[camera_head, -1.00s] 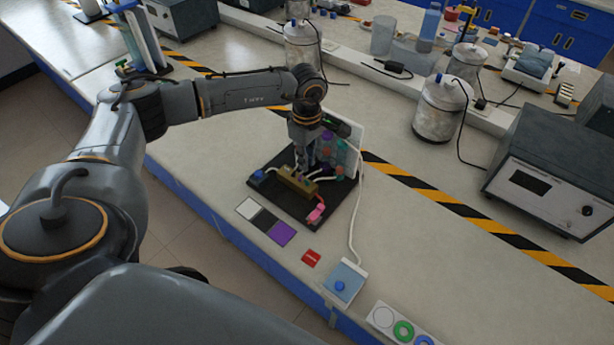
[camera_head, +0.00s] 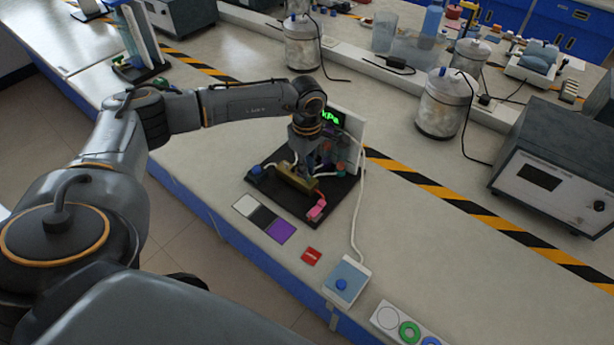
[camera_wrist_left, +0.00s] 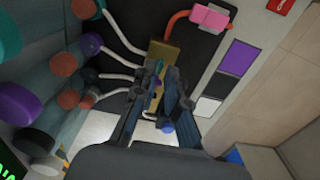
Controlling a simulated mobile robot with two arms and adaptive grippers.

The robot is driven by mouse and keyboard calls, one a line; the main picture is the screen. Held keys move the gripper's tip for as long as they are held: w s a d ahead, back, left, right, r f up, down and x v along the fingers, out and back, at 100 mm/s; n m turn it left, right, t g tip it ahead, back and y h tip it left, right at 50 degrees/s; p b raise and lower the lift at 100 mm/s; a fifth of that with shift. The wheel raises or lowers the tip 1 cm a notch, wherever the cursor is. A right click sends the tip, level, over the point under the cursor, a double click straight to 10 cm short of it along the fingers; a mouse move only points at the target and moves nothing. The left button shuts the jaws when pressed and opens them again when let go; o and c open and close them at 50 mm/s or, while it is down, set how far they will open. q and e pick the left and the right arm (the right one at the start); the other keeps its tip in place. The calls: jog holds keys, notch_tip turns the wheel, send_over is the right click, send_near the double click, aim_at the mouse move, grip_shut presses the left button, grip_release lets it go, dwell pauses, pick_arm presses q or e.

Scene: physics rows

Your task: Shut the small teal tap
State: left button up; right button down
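A brass manifold (camera_head: 297,182) lies on a black base plate (camera_head: 285,205); it also shows in the left wrist view (camera_wrist_left: 161,50). My left gripper (camera_head: 308,164) points down over the manifold. In the left wrist view its two fingers (camera_wrist_left: 161,88) are apart, on either side of the manifold. A small teal piece (camera_wrist_left: 158,67), apparently the teal tap, shows between the fingertips, with a purple piece (camera_wrist_left: 156,83) beside it. I cannot tell whether the fingers touch the tap, and its handle angle is unclear. My right gripper is not in view.
White tubes run from the manifold to a rack of coloured caps (camera_wrist_left: 65,65) close by. A pink clamp (camera_head: 317,211) sits at the plate's front end.

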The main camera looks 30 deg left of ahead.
pick_arm(q)
jog(key=shift+f+b, duration=0.95)
jog(key=shift+f, duration=0.15)
jog(key=shift+r, duration=0.4)
jog(key=shift+c, duration=0.2)
grip_shut()
jog(key=m+b, duration=0.2)
jog(key=m, duration=0.1)
jog(key=shift+f, duration=0.25)
jog(key=m+b, duration=0.1)
jog(key=m, duration=0.1)
jog(key=shift+r+m, duration=0.1)
jog(key=shift+m, duration=0.3)
jog(key=shift+r+m, duration=0.15)
jog(key=shift+m, duration=0.45)
